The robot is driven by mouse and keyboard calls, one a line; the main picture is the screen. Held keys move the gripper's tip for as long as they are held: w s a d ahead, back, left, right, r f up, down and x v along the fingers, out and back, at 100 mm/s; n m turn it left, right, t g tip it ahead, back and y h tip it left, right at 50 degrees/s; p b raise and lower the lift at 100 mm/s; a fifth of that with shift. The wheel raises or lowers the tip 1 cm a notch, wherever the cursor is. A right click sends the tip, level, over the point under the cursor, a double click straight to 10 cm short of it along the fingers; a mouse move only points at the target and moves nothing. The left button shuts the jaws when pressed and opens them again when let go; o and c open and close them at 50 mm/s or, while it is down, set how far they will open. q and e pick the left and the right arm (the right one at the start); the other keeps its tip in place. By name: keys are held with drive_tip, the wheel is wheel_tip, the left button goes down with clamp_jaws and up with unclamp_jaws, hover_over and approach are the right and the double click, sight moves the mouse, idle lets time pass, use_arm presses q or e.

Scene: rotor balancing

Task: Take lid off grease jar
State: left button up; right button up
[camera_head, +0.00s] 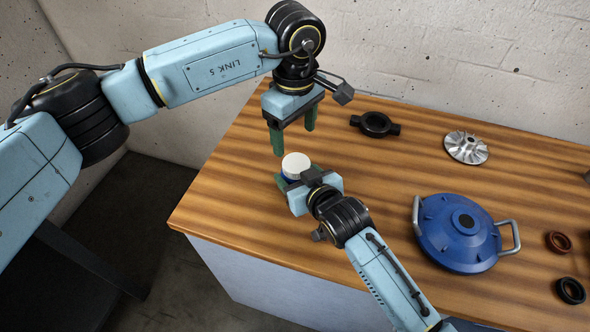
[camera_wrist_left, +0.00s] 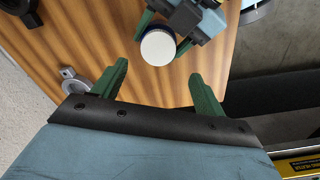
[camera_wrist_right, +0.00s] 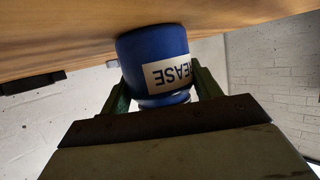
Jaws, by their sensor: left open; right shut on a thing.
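The grease jar (camera_wrist_right: 155,55) is blue with a white label reading "EASE" in the right wrist view, where it shows between the green fingers of my right gripper (camera_wrist_right: 163,90). My right gripper (camera_head: 294,178) is shut on the jar, near the table's left front part. The white lid (camera_head: 296,163) is on top of the jar; it also shows from above in the left wrist view (camera_wrist_left: 158,47). My left gripper (camera_head: 293,140) is open and empty, fingers pointing down, above and slightly behind the lid and apart from it.
On the wooden table (camera_head: 225,185), a black ring with lugs (camera_head: 375,124) and a silver impeller (camera_head: 466,147) lie at the back. A blue cover with handles (camera_head: 458,232) lies at the right, near a brown ring (camera_head: 558,242) and a black ring (camera_head: 571,290). The table's left edge is near the jar.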

sight(296, 163)
use_arm(q)
drive_tip(key=m, duration=0.4)
drive_tip(key=shift+d+m, duration=0.1)
drive_tip(key=shift+m, duration=0.3)
drive_tip(key=m, duration=0.3)
drive_tip(key=shift+w+m, duration=0.1)
drive_tip(key=shift+m, duration=0.3)
drive_tip(key=shift+f, duration=4.05)
drive_tip(key=c, duration=1)
drive_tip(key=n, duration=0.6)
drive_tip(key=shift+n, duration=0.3)
drive_tip(key=n, duration=0.6)
drive_tip(key=shift+n, duration=0.4)
